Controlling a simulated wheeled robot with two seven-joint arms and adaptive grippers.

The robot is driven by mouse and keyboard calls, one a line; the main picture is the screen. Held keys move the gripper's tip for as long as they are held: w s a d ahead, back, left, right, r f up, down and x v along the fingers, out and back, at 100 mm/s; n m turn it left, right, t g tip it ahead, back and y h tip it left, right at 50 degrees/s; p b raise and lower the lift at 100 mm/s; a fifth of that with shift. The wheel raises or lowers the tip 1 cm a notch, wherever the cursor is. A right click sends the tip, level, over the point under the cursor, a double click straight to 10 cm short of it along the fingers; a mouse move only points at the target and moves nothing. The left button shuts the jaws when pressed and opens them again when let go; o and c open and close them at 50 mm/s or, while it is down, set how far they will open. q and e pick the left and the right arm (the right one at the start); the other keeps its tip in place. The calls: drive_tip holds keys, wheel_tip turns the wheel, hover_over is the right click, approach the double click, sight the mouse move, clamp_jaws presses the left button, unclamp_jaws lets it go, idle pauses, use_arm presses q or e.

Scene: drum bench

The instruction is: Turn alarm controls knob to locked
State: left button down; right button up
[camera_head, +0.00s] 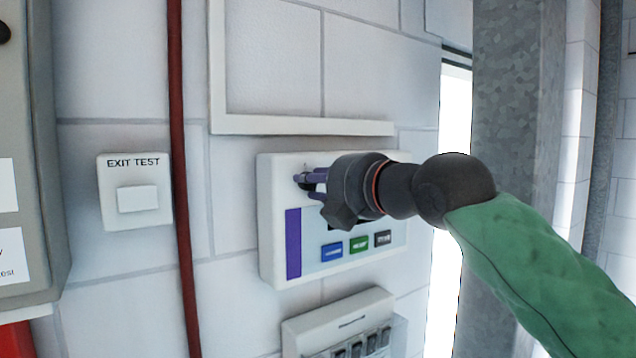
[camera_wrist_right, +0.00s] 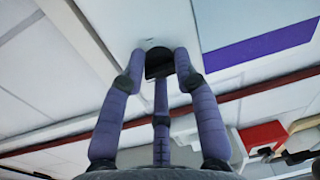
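The alarm controls panel (camera_head: 268,235) is a white box on the wall with a purple stripe and blue, green and dark buttons. Its small black knob (camera_head: 303,181) is at the upper left, partly hidden by my fingers. The knob also shows in the right wrist view (camera_wrist_right: 158,64). My right gripper (camera_head: 314,182) reaches in from the right, its purple fingers around the knob. In the right wrist view the fingertips (camera_wrist_right: 159,68) press close on the knob's sides and look shut on it. The knob's pointing direction cannot be read. My left gripper is out of view.
An EXIT TEST switch (camera_head: 137,192) and a dark red vertical pipe (camera_head: 183,200) are left of the panel. A white box with dark switches (camera_head: 340,315) is below. A grey cabinet (camera_head: 40,130) stands at far left and a metal column (camera_head: 505,110) at right.

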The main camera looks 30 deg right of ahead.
drive_tip(key=o, duration=0.4)
drive_tip(key=shift+r, duration=0.25)
drive_tip(key=shift+f, duration=0.1)
drive_tip(key=s+d, duration=0.1)
drive_tip(key=s, duration=1.1)
drive_tip(key=shift+r, duration=0.4)
drive_tip(key=shift+w, duration=0.1)
